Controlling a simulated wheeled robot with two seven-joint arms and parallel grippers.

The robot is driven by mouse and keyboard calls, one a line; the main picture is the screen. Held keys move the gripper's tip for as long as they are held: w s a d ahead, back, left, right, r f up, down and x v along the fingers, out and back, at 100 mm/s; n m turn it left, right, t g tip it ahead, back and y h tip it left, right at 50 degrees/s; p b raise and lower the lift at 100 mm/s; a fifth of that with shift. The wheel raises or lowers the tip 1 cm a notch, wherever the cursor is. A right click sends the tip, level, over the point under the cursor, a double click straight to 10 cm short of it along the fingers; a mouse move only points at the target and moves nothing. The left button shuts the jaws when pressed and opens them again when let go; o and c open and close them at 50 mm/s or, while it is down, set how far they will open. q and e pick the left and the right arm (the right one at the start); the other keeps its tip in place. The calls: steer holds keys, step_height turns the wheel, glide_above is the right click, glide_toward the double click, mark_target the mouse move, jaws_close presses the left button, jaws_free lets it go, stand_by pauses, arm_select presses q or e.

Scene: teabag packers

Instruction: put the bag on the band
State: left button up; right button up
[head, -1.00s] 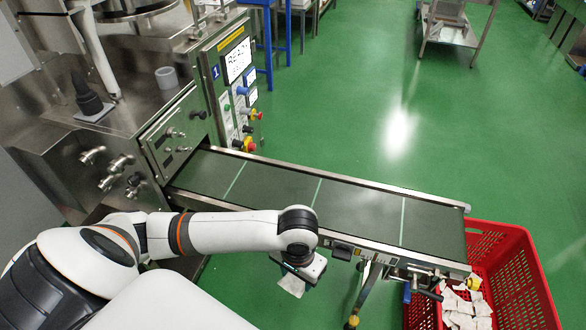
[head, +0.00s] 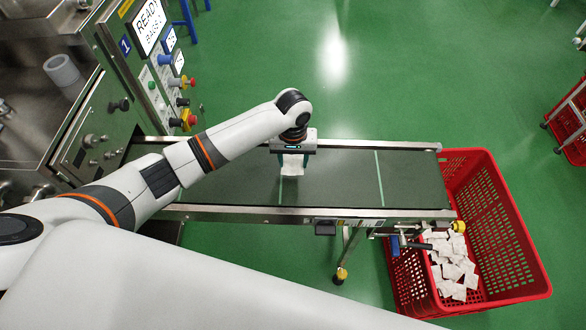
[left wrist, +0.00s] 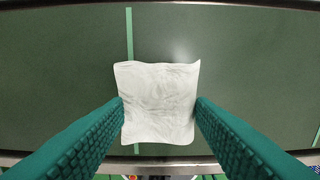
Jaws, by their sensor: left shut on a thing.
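The white teabag (head: 292,166) is in my left gripper (head: 292,153), over the middle of the dark green band (head: 335,178). In the left wrist view the bag (left wrist: 160,100) lies flat between the two teal fingers, which press its left and right edges. Behind it is the band's surface (left wrist: 250,70), with a pale green cross line (left wrist: 129,35) partly covered by the bag. I cannot tell whether the bag touches the band or is just above it. My right gripper is not in view.
A red crate (head: 515,285) with several white bags (head: 455,270) stands at the band's right end. The machine with its control panel (head: 150,70) is at the left end. Metal rails (head: 385,147) edge the band, which is clear right of my gripper.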

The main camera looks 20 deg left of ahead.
mark_target(293, 164)
arm_select(q)
steer(key=shift+f, duration=0.7)
step_height(293, 164, down, 2)
steer(key=shift+f, duration=0.55)
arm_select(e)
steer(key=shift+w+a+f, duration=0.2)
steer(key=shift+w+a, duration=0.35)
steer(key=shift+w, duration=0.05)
arm_select(q)
steer(key=shift+f, duration=0.1)
steer(key=o, duration=0.9)
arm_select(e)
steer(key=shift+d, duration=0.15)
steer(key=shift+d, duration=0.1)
